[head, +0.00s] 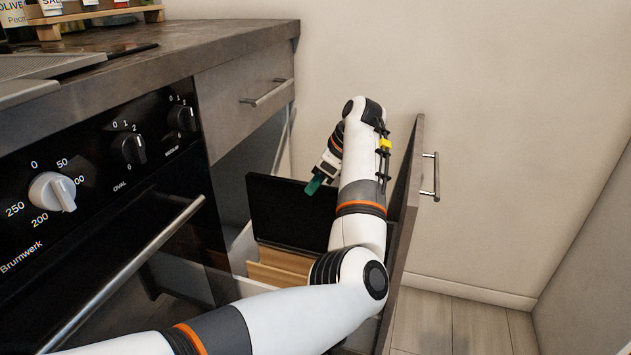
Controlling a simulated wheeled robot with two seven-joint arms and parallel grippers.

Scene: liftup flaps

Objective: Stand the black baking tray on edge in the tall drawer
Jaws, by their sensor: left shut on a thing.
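The black baking tray (285,212) is upright on edge inside the open tall drawer (403,215). Its broad face is towards me, its lower edge is hidden behind wooden boards, and my arm covers its right end. I cannot tell whether it rests on the drawer floor. My left gripper (315,184), with teal fingertips, is at the tray's upper edge near its right side and is shut on it. My left arm reaches in from the lower left, over the drawer. My right gripper is not in view.
Wooden boards (278,266) stand in the drawer in front of the tray. The drawer's white side wall (240,250) is beside the oven (110,200). A shut drawer (245,95) and the countertop (190,45) are above. Floor (460,325) is free at the right.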

